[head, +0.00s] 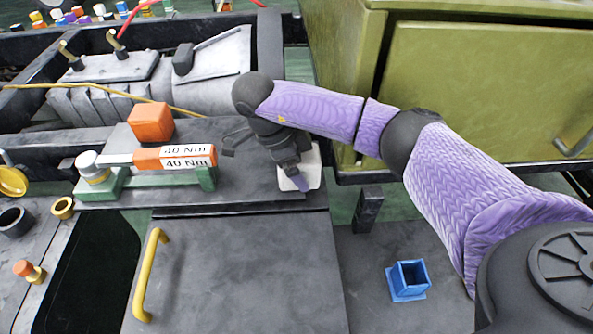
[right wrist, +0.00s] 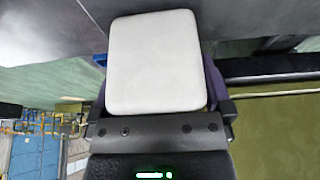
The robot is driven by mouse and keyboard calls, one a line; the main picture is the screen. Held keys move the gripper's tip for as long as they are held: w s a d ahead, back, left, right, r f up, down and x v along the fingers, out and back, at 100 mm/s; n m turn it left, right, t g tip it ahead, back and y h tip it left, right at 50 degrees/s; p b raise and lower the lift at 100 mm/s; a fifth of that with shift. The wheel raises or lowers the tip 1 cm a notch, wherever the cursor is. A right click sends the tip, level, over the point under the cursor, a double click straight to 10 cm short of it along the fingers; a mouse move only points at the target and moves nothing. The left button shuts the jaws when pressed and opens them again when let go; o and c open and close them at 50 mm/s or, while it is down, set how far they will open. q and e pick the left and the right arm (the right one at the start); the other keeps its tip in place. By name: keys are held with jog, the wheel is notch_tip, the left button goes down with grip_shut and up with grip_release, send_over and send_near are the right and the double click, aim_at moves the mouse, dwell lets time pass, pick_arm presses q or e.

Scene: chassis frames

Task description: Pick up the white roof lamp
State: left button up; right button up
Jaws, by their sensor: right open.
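The white roof lamp (head: 313,172) is a rounded white block at the right end of the dark deck in the head view, partly hidden by my right gripper (head: 275,163). In the right wrist view the white lamp (right wrist: 155,62) fills the middle, its broad face toward the camera. The purple-tipped fingers of my right gripper (right wrist: 160,90) show at both sides of the lamp, spread apart. Contact with the lamp cannot be made out. My left gripper is not in view.
A torque wrench (head: 150,157) marked 40 Nm rests on a green stand (head: 205,178), left of the gripper. An orange block (head: 151,122) is behind it. A green cabinet (head: 470,90) stands at right. A blue square holder (head: 408,280) and a yellow handle (head: 149,275) are in front.

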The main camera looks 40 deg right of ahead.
jog(key=shift+r, duration=0.1)
jog(key=c, duration=1.3)
jog(key=shift+c, duration=0.2)
jog(key=shift+r, duration=0.1)
